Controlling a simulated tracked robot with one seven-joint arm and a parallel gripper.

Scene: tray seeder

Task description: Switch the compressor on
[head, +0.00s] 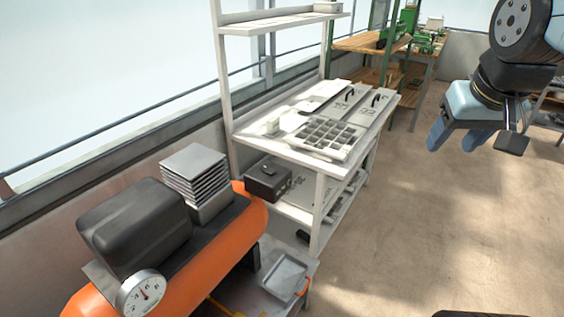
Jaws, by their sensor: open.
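The compressor is at the lower left of the head view, with an orange tank (222,248), a black motor cover (135,227), a stack of grey fins (195,174) and a round white gauge (142,293) with a dark needle. I cannot make out a switch on it. My gripper (452,144) hangs at the upper right with its blue fingers pointing down. It is open and empty, over bare floor and well apart from the compressor.
A white bench (308,160) with a divided tray (323,137) and handled plates stands beyond the compressor. A dark box (267,181) is on its lower shelf. A grey tray (286,275) lies right of the compressor. Wooden shelving (371,42) stands behind.

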